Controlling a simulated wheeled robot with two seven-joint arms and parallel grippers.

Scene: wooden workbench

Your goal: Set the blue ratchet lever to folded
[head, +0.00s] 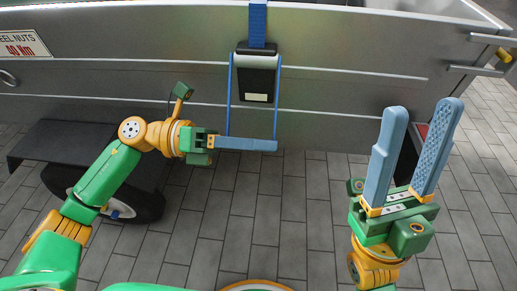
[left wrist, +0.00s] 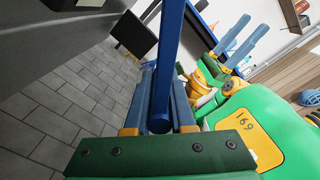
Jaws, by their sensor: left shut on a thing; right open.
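The blue ratchet lever (head: 231,98) is a thin blue frame with two side bars that hang down from a black ratchet body (head: 256,78) on the trailer's side. A blue strap (head: 258,25) runs up from the body over the trailer's top edge. My left gripper (head: 272,146) is shut on the lever's lower end, its fingers lying across the bottom of the frame and hiding the crossbar. In the left wrist view a blue bar of the lever (left wrist: 169,45) runs down between the fingers. My right gripper (head: 422,106) is open and empty, fingers pointing up, well right of the lever.
The grey metal trailer side (head: 130,65) stands close behind the lever. A dark wheel and mudguard (head: 75,145) are at the left, near my left arm. Metal latches (head: 488,70) stick out at the upper right. The paved floor (head: 300,200) between my arms is clear.

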